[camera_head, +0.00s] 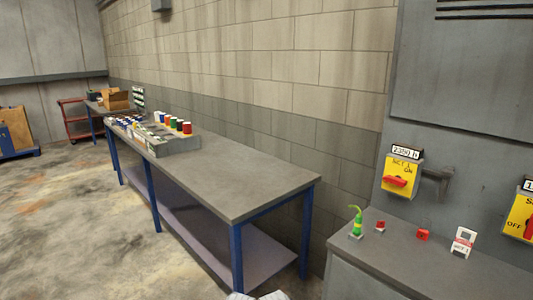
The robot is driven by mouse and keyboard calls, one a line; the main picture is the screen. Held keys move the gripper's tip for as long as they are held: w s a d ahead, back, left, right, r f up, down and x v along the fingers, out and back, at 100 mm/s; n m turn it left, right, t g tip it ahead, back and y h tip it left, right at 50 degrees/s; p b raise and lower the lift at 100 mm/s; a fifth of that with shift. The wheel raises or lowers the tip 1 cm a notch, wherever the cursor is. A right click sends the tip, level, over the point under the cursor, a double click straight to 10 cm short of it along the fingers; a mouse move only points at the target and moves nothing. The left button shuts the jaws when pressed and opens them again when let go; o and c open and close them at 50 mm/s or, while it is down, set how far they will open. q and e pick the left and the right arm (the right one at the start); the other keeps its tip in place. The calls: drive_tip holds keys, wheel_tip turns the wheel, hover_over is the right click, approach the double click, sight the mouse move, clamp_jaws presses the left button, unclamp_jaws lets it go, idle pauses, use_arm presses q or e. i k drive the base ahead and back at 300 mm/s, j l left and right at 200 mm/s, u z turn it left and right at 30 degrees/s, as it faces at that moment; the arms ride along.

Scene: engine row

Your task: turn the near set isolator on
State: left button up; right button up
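A yellow isolator (401,176) with a red handle (396,181) is mounted on the grey panel at right. Its handle lies nearly level, and its lettering seems to read "SET 1" and "ON". A second yellow isolator (520,213) is cut off by the right edge. The word "OFF" shows at its left, beside a red handle that looks upright. I cannot tell the full positions marked on it. Neither of my grippers can be made out; only a pale shape, possibly part of me, shows at the bottom edge.
On the grey ledge (400,262) below the isolators stand a green-and-yellow item (356,222), small red pieces (422,234) and a white-and-red tag (463,242). A long blue-legged bench (235,180) runs along the wall, with a tray of coloured cans. Open floor lies at left.

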sight(398, 180)
drive_tip(key=i+l+z, duration=0.1)
drive_tip(key=z, duration=0.25)
drive_tip(key=i+z, duration=0.35)
drive_tip(key=z, duration=0.35)
drive_tip(key=i, duration=0.1)
